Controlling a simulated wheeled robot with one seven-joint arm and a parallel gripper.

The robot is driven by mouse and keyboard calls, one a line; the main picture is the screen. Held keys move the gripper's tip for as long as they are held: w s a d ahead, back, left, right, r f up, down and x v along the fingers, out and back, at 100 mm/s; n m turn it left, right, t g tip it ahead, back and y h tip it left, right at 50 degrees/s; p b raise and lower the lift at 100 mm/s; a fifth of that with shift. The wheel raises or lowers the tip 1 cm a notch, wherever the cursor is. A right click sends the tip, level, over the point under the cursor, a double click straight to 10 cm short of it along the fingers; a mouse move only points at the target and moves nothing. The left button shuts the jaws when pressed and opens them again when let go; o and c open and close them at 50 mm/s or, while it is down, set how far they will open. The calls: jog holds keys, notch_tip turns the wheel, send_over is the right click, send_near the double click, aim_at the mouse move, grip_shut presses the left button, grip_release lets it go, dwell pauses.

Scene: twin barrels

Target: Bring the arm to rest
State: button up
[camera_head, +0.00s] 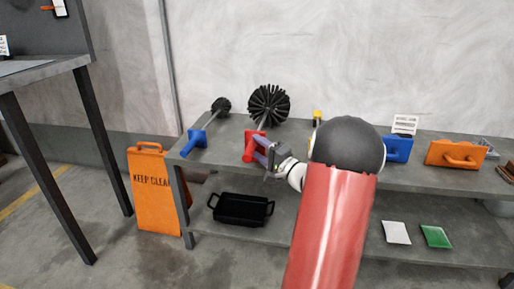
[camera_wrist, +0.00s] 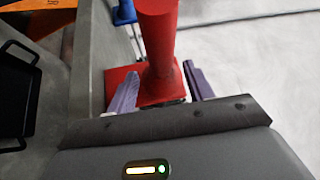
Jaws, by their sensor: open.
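My arm reaches out over the grey shelf table, its red link in the foreground of the head view. My gripper (camera_head: 266,157) is at the left part of the tabletop, close to a red-handled brush (camera_head: 254,146) with a round black bristle head. In the wrist view my gripper (camera_wrist: 160,90) is open, its two purple fingers apart on either side of the red handle (camera_wrist: 158,45). The handle's square red base lies between or just beyond the fingertips. I cannot tell whether a finger touches it.
A blue-handled brush (camera_head: 194,140) lies to the left. Blue (camera_head: 398,149) and orange (camera_head: 456,154) tools stand to the right. A black tray (camera_head: 241,209) sits on the lower shelf. An orange sign (camera_head: 154,190) and a dark-legged table (camera_head: 50,72) stand left.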

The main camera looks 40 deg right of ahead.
aim_at(250, 158)
jog(key=s, duration=0.6)
jog(key=a+y, duration=0.1)
jog(key=a, duration=0.1)
jog(key=w+a+n+g+y, duration=0.1)
jog(key=a, duration=0.1)
jog(key=a+r+n+g+y, duration=0.1)
jog(key=a, duration=0.1)
jog(key=shift+w+a+r, duration=0.1)
jog(key=shift+w+a, duration=0.05)
jog(key=shift+a, duration=0.05)
jog(key=s+a+r+n+g+y+p, duration=0.1)
jog(key=s+a+n+g, duration=0.25)
jog(key=a, duration=0.55)
jog(key=s+a+n+g+y+p, duration=0.1)
jog(key=s+a+n+g, duration=0.15)
jog(key=a+g, duration=0.4)
jog(key=s+a+r+n+g+y+p, duration=0.1)
jog(key=s+a+n+g+p, duration=0.15)
jog(key=a, duration=0.85)
jog(key=s+r+n+h+p, duration=0.2)
jog(key=s+r+n+h, duration=0.2)
jog(key=s+h, duration=0.4)
jog(key=s+n, duration=0.1)
jog(key=s, duration=0.3)
jog(key=shift+t, duration=0.35)
jog(key=shift+d, duration=0.1)
